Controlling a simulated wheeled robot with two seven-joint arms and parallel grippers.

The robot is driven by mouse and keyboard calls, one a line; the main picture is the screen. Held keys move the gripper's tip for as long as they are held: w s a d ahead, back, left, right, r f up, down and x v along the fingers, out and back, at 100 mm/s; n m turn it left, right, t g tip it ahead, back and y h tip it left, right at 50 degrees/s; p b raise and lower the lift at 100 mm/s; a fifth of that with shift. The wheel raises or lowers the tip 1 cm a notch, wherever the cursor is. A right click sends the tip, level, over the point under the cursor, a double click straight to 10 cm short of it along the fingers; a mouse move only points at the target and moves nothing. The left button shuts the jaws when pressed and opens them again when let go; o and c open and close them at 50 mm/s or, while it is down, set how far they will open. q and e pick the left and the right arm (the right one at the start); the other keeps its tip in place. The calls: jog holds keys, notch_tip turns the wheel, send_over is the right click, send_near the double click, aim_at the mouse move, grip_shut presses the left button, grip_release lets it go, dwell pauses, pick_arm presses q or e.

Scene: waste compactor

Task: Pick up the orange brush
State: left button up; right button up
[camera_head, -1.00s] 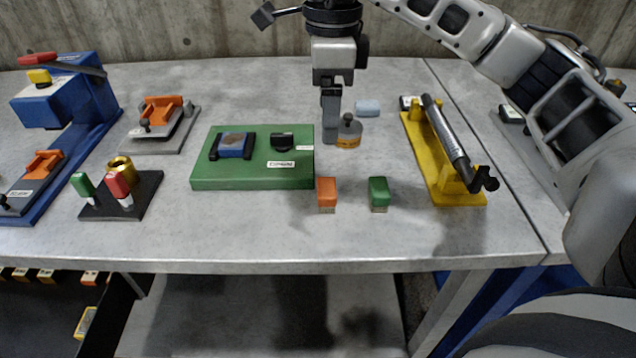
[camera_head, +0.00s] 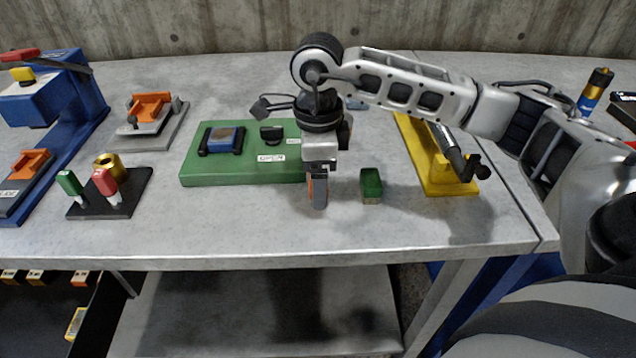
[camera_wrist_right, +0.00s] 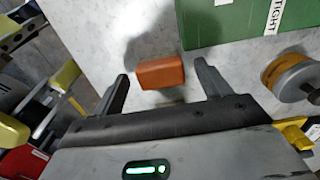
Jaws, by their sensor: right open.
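The orange brush (camera_wrist_right: 160,71) stands on the grey bench, in front of the green board. In the right wrist view it lies between and slightly beyond the tips of my right gripper (camera_wrist_right: 160,78), with a gap on each side. In the head view my right gripper (camera_head: 318,192) points down right at the brush and hides most of it; only a little orange shows. The right gripper is open and empty. I cannot tell the exact height of the fingertips. My left gripper is not in view.
A green brush (camera_head: 371,186) stands just right of the gripper. The green board (camera_head: 210,176) is behind to the left, the yellow fixture (camera_head: 445,184) to the right. A black stand (camera_head: 135,190) with coloured handles is further left. The bench front strip is clear.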

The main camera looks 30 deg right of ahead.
jog(key=shift+f, duration=0.75)
jog(key=c, duration=1.1)
jog(key=shift+r, duration=0.15)
jog(key=shift+r, duration=0.25)
notch_tip(320, 180, up, 2)
jog(key=shift+r+b, duration=0.1)
jog(key=shift+b, duration=0.2)
jog(key=s+a+r, duration=0.1)
jog(key=s+r, duration=0.2)
jog(key=s, duration=0.1)
jog(key=s+a+r, duration=0.1)
jog(key=s+r, duration=0.2)
jog(key=s, duration=0.2)
jog(key=s+a+r, duration=0.2)
jog(key=s+r, duration=0.2)
jog(key=shift+s, duration=0.2)
